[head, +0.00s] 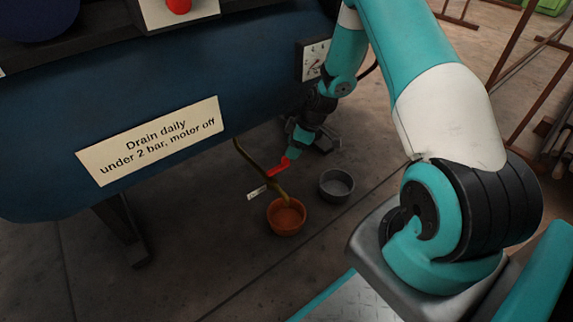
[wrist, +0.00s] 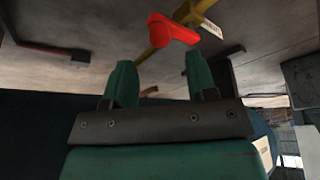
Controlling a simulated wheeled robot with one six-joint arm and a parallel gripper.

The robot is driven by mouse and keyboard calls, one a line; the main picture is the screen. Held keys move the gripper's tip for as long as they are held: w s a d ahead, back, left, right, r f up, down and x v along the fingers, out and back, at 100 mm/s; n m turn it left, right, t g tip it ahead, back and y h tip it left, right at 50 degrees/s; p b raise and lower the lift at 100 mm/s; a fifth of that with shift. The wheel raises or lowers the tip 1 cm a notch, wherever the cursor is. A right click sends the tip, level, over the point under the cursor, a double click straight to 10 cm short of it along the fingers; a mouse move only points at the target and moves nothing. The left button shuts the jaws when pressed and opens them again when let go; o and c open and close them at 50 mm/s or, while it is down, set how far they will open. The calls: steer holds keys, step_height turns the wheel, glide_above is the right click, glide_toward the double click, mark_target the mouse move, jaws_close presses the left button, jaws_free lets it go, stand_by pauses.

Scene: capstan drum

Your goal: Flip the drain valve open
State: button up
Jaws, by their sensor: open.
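The drain valve's red lever (head: 279,167) sits on a thin brass pipe (head: 246,154) that comes down from under the blue tank (head: 190,85). In the wrist view the red lever (wrist: 172,30) lies just beyond my fingertips, roughly between them across the picture, with the brass pipe (wrist: 158,38) behind it. My gripper (head: 292,152) is beside the lever in the head view. In the wrist view my gripper (wrist: 158,68) has its two teal fingers apart with nothing between them. I cannot tell whether a finger touches the lever. A small white tag (head: 257,192) hangs by the valve.
An orange bowl (head: 286,218) stands on the floor below the pipe's end. A grey metal bowl (head: 336,186) stands to its right. The floor in front of the bowls is clear.

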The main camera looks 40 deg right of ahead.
mark_target(278, 168)
steer(key=b+x, duration=0.2)
steer(key=x, duration=0.3)
steer(key=shift+f, duration=0.3)
jaws_close()
